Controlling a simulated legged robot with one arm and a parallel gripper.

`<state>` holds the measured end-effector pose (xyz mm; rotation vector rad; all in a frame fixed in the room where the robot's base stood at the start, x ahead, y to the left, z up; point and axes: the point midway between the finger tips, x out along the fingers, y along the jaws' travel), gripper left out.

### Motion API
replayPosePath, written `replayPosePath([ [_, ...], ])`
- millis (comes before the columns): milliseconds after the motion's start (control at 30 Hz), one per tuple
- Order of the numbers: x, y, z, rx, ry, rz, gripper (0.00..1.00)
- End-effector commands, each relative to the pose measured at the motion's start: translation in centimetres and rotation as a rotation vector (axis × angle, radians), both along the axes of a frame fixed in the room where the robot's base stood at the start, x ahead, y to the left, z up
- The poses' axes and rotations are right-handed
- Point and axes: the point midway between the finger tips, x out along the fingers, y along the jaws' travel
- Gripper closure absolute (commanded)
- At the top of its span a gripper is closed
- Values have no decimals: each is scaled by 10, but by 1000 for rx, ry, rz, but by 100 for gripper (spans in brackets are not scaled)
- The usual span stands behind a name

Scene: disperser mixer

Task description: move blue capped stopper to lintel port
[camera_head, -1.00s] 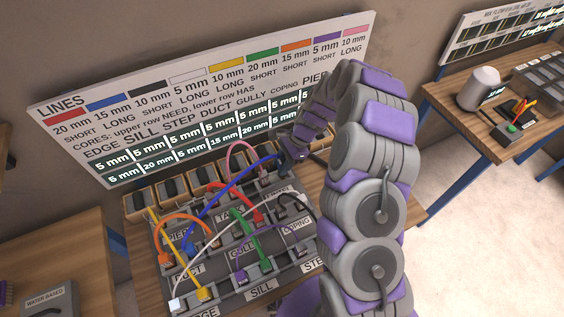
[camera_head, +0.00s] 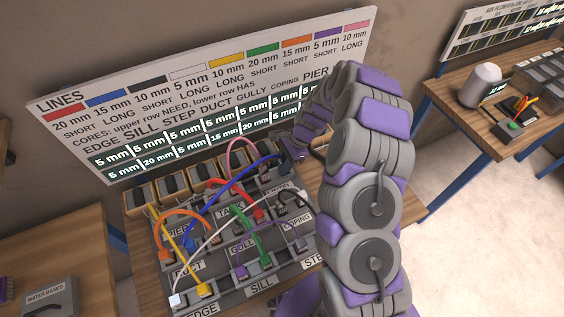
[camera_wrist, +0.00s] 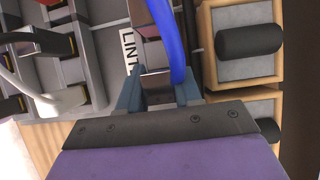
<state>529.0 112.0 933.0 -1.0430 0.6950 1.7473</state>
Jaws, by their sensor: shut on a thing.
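The blue line (camera_head: 228,185) arches over the grey port panel (camera_head: 222,292) in the head view. One end sits low at the left, near the PIER label. Its other end rises to my gripper (camera_head: 287,154) at the panel's far right. In the wrist view, my gripper (camera_wrist: 158,92) is shut on the grey block-shaped stopper (camera_wrist: 156,82) at the end of the blue line (camera_wrist: 165,40). The label starting LINT (camera_wrist: 129,50) lies just beside it, partly covered. The port under the stopper is hidden, so I cannot tell whether the stopper is seated.
Wooden boxes with black handles (camera_wrist: 248,41) stand close beside my gripper. Red, orange, yellow, white, green, purple and pink lines cross the panel. A pink line (camera_head: 240,142) arches near my gripper. The sign board (camera_head: 200,100) rises behind. A second table (camera_head: 480,130) stands at the right.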

Motion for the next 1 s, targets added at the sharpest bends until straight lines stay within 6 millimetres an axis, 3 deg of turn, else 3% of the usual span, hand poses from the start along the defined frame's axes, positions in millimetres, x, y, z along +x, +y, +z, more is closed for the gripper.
replayPosePath([
  [367, 0, 0, -9, 0, 0, 0, 97],
  [400, 0, 0, -9, 0, 0, 0, 64],
  [600, 0, 0, -8, 0, 0, 0, 45],
  [700, 0, 0, -8, 0, 0, 0, 36],
  [1000, 1, -1, -6, -1, -1, 0, 36],
])
